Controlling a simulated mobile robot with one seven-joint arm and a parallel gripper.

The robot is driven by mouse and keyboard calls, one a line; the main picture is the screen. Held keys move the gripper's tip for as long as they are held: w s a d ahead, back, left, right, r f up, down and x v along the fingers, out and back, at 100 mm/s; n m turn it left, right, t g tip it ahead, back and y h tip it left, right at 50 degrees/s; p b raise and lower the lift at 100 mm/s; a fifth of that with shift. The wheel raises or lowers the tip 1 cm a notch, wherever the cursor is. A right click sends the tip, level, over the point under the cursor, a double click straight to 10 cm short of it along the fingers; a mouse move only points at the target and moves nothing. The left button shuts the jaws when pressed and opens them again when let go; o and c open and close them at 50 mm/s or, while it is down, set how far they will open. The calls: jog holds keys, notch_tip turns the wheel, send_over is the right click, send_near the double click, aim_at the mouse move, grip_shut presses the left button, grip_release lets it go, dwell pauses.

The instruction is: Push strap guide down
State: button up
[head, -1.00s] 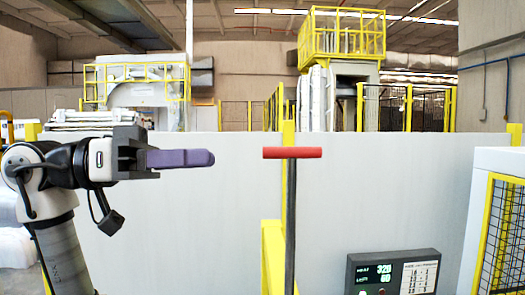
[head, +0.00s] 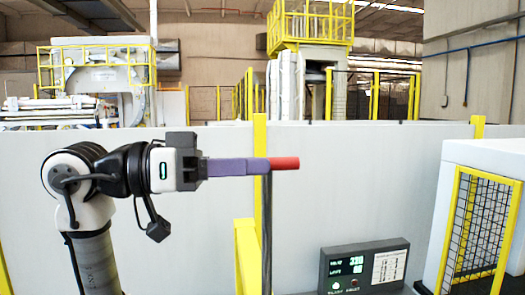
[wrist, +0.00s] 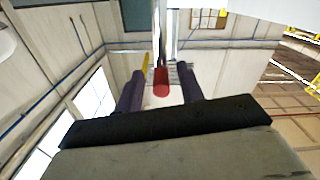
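The strap guide shows as a dark upright rod (head: 266,225) with a red crossbar handle (head: 286,163) at its top in the head view. My gripper (head: 258,166) is level, and its purple fingers reach from the left to the handle, covering the handle's left part. In the wrist view, the red handle (wrist: 161,84) lies between the two purple fingers (wrist: 159,76), with a visible gap on each side. The gripper is open around the handle.
A control box (head: 364,267) with a lit display stands right of the rod. A yellow post (head: 246,255) is just left of the rod. A pale wall panel (head: 350,175) spans behind. A white cabinet with a yellow-framed mesh (head: 478,225) is at the right.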

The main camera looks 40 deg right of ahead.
jog(key=shift+x, duration=1.25)
grip_shut()
